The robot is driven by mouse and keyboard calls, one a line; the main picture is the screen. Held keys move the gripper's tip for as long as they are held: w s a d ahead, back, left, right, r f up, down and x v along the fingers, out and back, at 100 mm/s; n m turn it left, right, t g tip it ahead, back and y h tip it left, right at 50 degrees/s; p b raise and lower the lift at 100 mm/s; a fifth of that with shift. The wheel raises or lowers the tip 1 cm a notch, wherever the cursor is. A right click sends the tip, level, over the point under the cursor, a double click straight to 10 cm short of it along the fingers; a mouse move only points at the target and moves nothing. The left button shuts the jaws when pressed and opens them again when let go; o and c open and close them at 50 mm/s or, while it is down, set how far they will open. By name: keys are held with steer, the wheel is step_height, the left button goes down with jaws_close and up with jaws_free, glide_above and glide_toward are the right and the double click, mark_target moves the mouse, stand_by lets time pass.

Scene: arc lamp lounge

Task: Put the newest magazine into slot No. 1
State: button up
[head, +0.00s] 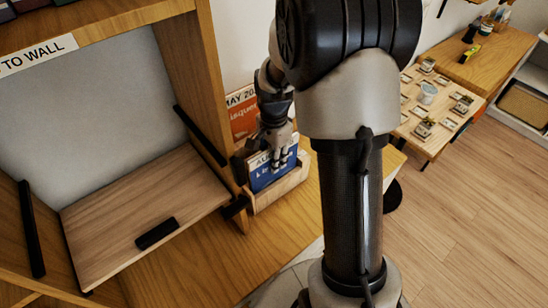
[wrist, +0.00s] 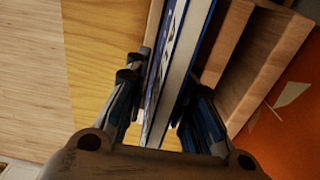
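A blue magazine (head: 268,176) whose visible cover letters begin "AU" stands in a small wooden holder (head: 284,190) on the desk. An orange magazine (head: 242,118) marked "MAY 20" stands behind it. My gripper (head: 281,160) points down at the blue magazine's top. In the wrist view, my gripper's fingers (wrist: 166,85) lie on either side of the blue magazine (wrist: 178,75), close to it. I cannot tell whether both fingers press on it. The orange magazine shows at the right (wrist: 290,110). No label reading No. 1 is visible. My arm hides part of the head view.
A wooden cubby (head: 140,215) with black side strips and a small black block stands at the left, under a label ending "TO WALL" (head: 40,54). Its right wall rises close beside the holder. A side table (head: 430,110) with small items stands at the right.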

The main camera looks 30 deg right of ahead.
steer(key=shift+o, duration=0.5)
step_height(320, 180, up, 12)
steer(key=p, duration=0.3)
steer(key=shift+r+p, duration=0.2)
steer(key=shift+p, duration=0.2)
steer(key=s+a+r+n+t, duration=0.1)
steer(key=s+a+r+n, duration=0.2)
steer(key=s+n, duration=0.2)
steer(key=s+a+r+n+t, duration=0.2)
steer(key=s+a+r+n, duration=0.2)
steer(key=s, duration=0.4)
steer(key=s+a+r+n+t, duration=0.1)
steer(key=s+a+r+n, duration=0.2)
steer(key=s+n, duration=0.3)
steer(key=shift+s+a+r+n+t, duration=0.3)
steer(key=shift+s+r+n, duration=0.1)
steer(key=shift+s, duration=0.45)
